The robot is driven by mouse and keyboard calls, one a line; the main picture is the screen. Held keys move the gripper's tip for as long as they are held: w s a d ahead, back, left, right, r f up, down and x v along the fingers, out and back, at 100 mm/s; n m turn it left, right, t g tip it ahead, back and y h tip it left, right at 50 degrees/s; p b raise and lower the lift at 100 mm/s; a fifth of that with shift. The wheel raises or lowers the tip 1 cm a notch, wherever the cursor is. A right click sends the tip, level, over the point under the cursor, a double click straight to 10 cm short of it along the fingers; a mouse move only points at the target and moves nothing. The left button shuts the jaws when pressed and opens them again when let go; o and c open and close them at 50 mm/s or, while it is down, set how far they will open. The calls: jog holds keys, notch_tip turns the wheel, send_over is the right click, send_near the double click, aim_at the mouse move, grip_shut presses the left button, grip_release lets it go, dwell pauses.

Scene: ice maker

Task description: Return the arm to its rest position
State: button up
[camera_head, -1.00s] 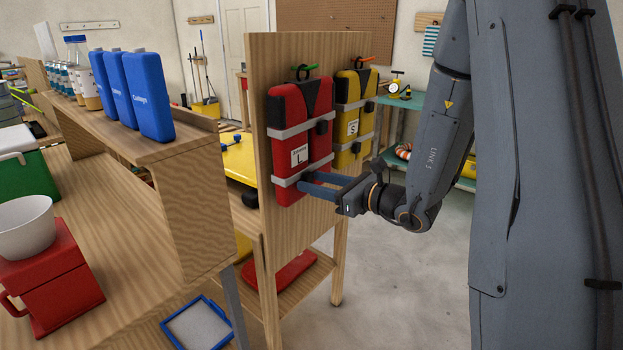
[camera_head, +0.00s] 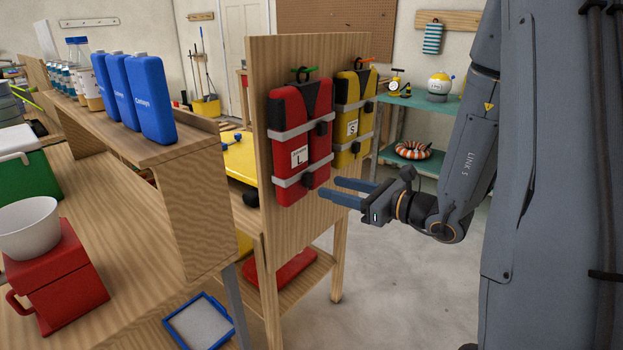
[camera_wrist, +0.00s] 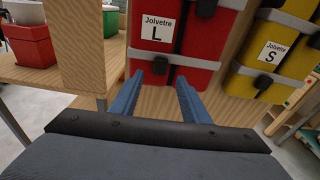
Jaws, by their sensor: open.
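My gripper (camera_head: 340,192) is open and empty, with its two blue fingers apart. In the head view it is just right of and a little below the lower part of the red life vest marked L (camera_head: 300,140). The red vest hangs from a hook on the upright wooden panel (camera_head: 330,222). A yellow vest marked S (camera_head: 352,120) hangs to the right of the red one. My arm reaches in from the right.
A wooden counter stands at left with a red box (camera_head: 55,280), a white bowl (camera_head: 28,228) and several blue ice packs (camera_head: 150,98) on a raised shelf. A teal shelf (camera_head: 402,135) stands behind. The floor (camera_head: 400,275) right of the panel is clear.

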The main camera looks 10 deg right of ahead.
jog(key=s+a+f+n+g, duration=0.2)
jog(key=s+a+n+g, duration=0.4)
jog(key=s, duration=0.2)
jog(key=s+a+f+n+g, duration=0.3)
jog(key=s+a+n+g, duration=0.3)
jog(key=s+a, duration=0.15)
jog(key=s+d+f+n+g+h, duration=0.2)
jog(key=s+d+n+h, duration=0.1)
jog(key=s+n, duration=0.25)
jog(key=d+n+t+h, duration=0.1)
jog(key=d+n+h, duration=0.6)
jog(key=n, duration=0.3)
jog(key=shift+s+d+n, duration=0.3)
jog(key=shift+d+n, duration=0.05)
jog(key=shift+d, duration=0.25)
